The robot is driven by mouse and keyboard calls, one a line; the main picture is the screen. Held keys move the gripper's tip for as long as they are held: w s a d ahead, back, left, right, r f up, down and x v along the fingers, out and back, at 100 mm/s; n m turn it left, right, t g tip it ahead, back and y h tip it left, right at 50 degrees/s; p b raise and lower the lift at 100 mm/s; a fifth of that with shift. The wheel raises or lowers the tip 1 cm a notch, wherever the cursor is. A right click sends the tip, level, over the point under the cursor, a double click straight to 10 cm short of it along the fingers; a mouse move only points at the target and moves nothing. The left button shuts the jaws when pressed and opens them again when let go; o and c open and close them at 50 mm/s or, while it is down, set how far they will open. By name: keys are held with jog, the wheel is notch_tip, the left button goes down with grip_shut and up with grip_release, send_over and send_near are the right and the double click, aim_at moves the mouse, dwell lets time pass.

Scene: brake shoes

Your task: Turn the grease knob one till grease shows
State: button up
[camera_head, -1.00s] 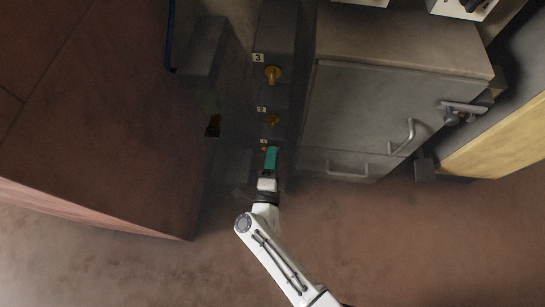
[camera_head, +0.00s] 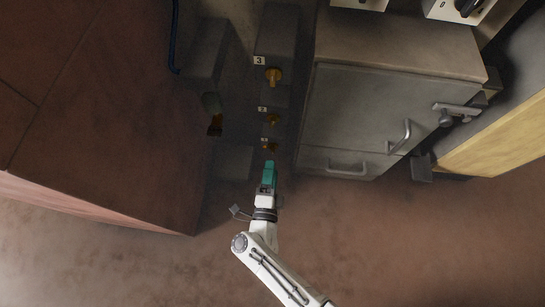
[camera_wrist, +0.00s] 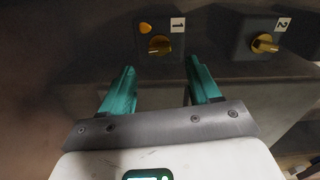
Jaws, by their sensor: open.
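Grease knob one (camera_wrist: 159,44) is a yellow knob on a dark box beside a label "1" in the wrist view; it also shows in the head view (camera_head: 270,147), just beyond my fingertips. A small round orange spot (camera_wrist: 145,28) sits up and left of it; I cannot tell whether it is a lamp or grease. My gripper (camera_wrist: 160,77) has two teal fingers, apart and empty, short of the knob and on either side of it in the picture. In the head view my gripper (camera_head: 269,163) points up at the knob.
Knob two (camera_wrist: 265,44), with label "2", is to the right in the wrist view. Knob three (camera_head: 273,77) is farther up the row in the head view. A grey cabinet (camera_head: 350,110) with handles stands right, a large reddish-brown block (camera_head: 100,110) left. Open floor lies below.

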jog(key=s+p, duration=0.1)
jog(key=s, duration=0.4)
jog(key=shift+s, duration=0.2)
dwell(0.3)
